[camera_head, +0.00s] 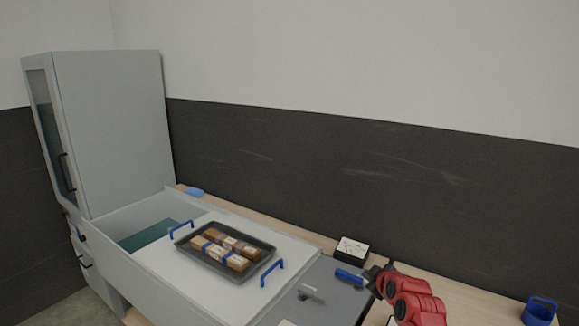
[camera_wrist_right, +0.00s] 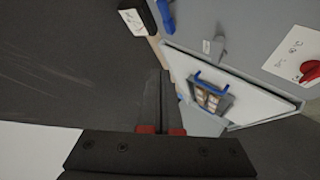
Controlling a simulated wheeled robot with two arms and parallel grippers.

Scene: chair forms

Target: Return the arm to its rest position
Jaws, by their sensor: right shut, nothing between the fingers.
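My right arm, red with a dark gripper (camera_head: 376,279), is at the lower right of the head view, above the grey surface at the worktop. In the right wrist view the right gripper's dark fingers (camera_wrist_right: 167,88) are together with nothing between them. A dark tray (camera_head: 183,244) with brown packaged blocks (camera_head: 222,250) sits on a white panel, apart from the gripper. The tray also shows in the wrist view (camera_wrist_right: 222,104). My left gripper is in neither view.
A tall grey cabinet (camera_head: 110,130) stands at the left, beside an open white bin (camera_head: 125,215). A black box with a white top (camera_head: 352,249) and a blue handle (camera_head: 349,276) lie close to the right gripper. A blue container (camera_head: 540,312) stands at the far right.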

